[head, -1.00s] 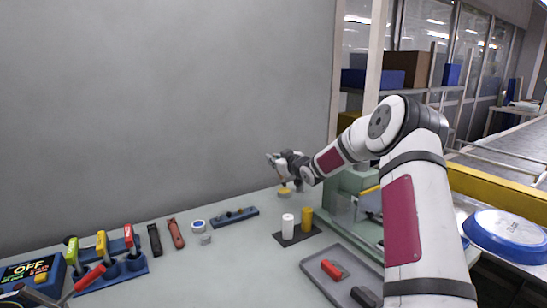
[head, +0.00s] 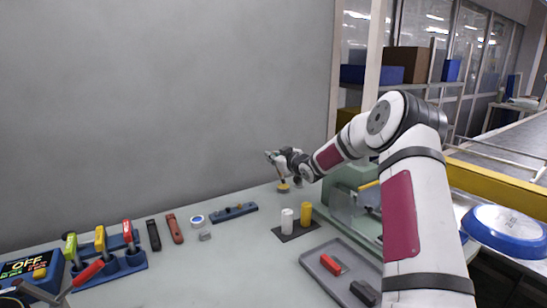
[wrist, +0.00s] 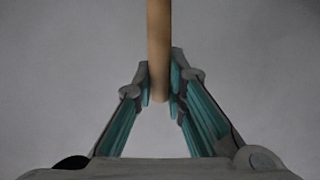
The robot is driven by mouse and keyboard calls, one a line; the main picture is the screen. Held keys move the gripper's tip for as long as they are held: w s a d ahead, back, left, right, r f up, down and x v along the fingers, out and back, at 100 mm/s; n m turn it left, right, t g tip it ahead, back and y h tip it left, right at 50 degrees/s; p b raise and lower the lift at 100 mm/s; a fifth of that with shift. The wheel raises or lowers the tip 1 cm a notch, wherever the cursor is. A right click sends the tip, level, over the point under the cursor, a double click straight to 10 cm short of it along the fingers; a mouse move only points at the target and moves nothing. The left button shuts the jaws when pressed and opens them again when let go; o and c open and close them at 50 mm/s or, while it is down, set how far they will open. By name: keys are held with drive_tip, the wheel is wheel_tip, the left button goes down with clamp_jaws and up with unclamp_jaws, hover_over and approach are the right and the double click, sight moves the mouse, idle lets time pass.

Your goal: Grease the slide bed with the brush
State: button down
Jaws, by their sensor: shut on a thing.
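My gripper (head: 279,164) is at the far end of the bench, near the grey wall. It is shut on the brush, whose round wooden handle (wrist: 159,45) stands upright between the fingers in the wrist view. The brush's lower end is too small to make out in the head view. A small yellow round thing (head: 283,188) is directly below the gripper; I cannot tell whether the brush touches it. A pale green machine (head: 342,181) stands to the right, partly hidden by my arm. I cannot clearly tell which part is the slide bed.
White (head: 287,222) and yellow (head: 306,214) cylinders stand on a dark mat. A grey tray (head: 319,254) holds red and black pieces. A blue rack (head: 128,267) with coloured-handled tools is at left. The middle front bench is clear. A blue pan (head: 507,232) lies at right.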

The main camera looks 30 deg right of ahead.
drive_tip(key=shift+f+b, duration=0.35)
drive_tip(key=shift+f, duration=0.4)
idle(1.2)
drive_tip(key=shift+r, duration=0.1)
drive_tip(key=shift+r+p, duration=2.3)
drive_tip(key=shift+r, duration=1.25)
